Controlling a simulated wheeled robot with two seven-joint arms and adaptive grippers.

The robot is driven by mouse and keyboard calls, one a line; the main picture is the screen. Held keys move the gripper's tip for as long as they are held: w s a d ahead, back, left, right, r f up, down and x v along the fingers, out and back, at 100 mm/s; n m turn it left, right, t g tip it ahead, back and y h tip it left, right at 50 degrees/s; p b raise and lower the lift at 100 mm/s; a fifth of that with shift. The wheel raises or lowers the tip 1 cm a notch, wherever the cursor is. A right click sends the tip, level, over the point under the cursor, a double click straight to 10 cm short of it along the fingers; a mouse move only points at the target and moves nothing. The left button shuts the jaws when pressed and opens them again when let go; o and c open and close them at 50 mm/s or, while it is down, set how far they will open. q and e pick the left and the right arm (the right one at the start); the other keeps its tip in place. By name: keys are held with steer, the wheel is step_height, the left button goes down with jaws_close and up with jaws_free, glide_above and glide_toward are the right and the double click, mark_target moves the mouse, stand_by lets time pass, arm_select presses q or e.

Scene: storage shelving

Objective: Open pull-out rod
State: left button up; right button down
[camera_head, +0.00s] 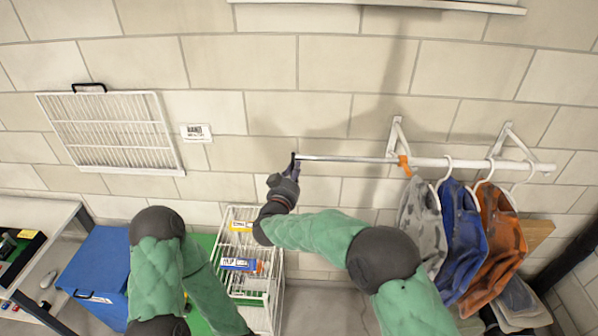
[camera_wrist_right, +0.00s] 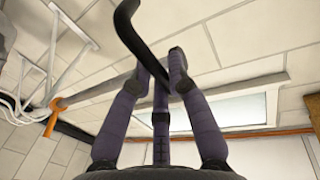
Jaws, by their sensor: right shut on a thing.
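The pull-out rod (camera_head: 345,158) is a thin metal bar that sticks out leftward from a white wall-mounted tube (camera_head: 465,163). In the right wrist view the rod (camera_wrist_right: 90,91) runs left from the fingers. My right gripper (camera_head: 292,167) is at the rod's left end, with its arm coming up from below. In the right wrist view its purple-grey fingers (camera_wrist_right: 160,75) are closed on the rod's end, by a black curved handle (camera_wrist_right: 138,38). The fingers partly hide the grip. My left arm shows at lower left, but its gripper is out of the picture.
An orange clip (camera_head: 404,166) sits at the tube's mouth. Grey, blue (camera_head: 460,240) and orange (camera_head: 500,240) garments hang on the tube. A white wire basket rack (camera_head: 278,300) stands below the rod. A white grille (camera_head: 112,130) and bare brick wall lie to the left.

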steer(key=c, duration=1.4)
jaws_free()
steer(key=shift+c, duration=0.2)
steer(key=s+a, duration=0.2)
steer(key=s, duration=0.9)
steer(key=shift+s, duration=0.4)
